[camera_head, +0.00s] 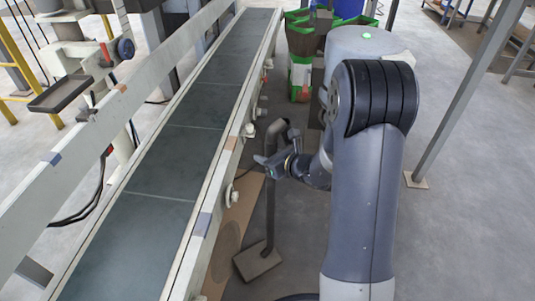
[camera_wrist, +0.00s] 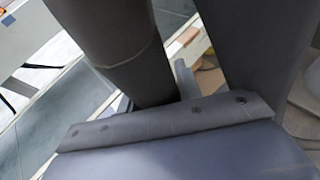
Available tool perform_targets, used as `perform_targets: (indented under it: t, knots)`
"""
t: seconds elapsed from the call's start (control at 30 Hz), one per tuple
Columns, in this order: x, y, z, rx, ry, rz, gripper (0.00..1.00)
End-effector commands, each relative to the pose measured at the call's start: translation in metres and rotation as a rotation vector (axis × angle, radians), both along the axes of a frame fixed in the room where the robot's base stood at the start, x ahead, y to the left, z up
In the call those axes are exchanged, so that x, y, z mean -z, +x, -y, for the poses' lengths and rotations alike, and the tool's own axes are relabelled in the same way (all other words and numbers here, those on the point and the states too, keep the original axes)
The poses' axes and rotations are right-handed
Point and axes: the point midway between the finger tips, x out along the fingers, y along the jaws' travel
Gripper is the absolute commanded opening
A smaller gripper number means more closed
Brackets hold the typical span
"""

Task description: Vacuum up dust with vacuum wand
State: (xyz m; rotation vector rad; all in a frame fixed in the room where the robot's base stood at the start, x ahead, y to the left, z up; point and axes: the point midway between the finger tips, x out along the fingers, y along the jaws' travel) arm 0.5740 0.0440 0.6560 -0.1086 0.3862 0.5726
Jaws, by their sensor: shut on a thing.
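The vacuum wand (camera_head: 270,205) is a dark grey tube with a bent top end and a flat, broad floor head (camera_head: 257,261). It stands nearly upright beside the conveyor, its head at the floor. My gripper (camera_head: 268,164) is shut on the tube in its upper part. In the wrist view, a thick dark tube (camera_wrist: 115,42), which looks like the wand, rises past the gripper body; the fingertips are not clear there. A brownish round patch (camera_head: 225,248), possibly dust, lies on the floor left of the head, close to the conveyor's side.
A long conveyor (camera_head: 165,150) with pale side rails runs along the left. Green-and-dark bags (camera_head: 301,75) stand behind the wand. A grey post (camera_head: 468,85) meets the floor at right. The floor (camera_head: 455,225) at the lower right is clear.

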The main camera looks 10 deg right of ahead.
Motion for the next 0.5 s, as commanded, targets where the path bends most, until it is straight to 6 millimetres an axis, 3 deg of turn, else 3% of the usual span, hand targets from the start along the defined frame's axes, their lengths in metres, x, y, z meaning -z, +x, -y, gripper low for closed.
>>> perform_targets:
  t: [0.27, 0.5]
  knots:
    - [-0.001, -0.008, -0.022, -0.004, 0.003, 0.005, 0.05]
    - [0.002, -0.022, -0.057, -0.006, 0.004, 0.007, 0.05]
